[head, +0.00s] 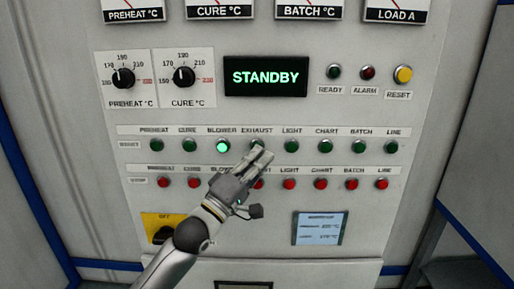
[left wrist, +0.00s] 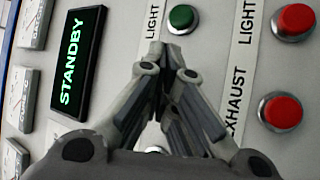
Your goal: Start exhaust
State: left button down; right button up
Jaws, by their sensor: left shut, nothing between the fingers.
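The green EXHAUST start button (head: 257,143) sits in the upper button row, partly covered by my fingertips in the head view; it looks unlit. My left gripper (head: 265,157) is shut and empty, its tips just below and right of that button; contact cannot be told. The red EXHAUST button in the lower row is mostly behind the gripper in the head view and shows clear in the left wrist view (left wrist: 281,111). In the left wrist view, the closed fingertips (left wrist: 180,48) lie near the green LIGHT button (left wrist: 181,18). My right gripper is not in view.
The green BLOWER button (head: 223,146) is lit. The display (head: 265,77) reads STANDBY. Two knobs (head: 123,78) (head: 184,76) and the yellow RESET button (head: 403,75) are above the rows. A yellow-plated switch (head: 163,228) is below, left of my arm.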

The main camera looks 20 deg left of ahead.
pick_arm(q)
jog(key=shift+w+a, duration=0.1)
jog(key=shift+w, duration=0.35)
dwell(0.8)
jog(key=shift+s, duration=0.1)
jog(key=shift+s+d+p, duration=0.2)
jog(key=shift+s+p, duration=0.25)
jog(key=shift+s, duration=0.3)
jog(key=shift+s, duration=0.1)
jog(key=s+p, duration=0.1)
jog(key=s, duration=0.1)
jog(key=s+d+p, duration=0.1)
jog(key=s, duration=0.1)
jog(key=shift+s+d, duration=0.2)
jog(key=shift+s, duration=0.1)
jog(key=shift+a, duration=0.1)
dwell(0.4)
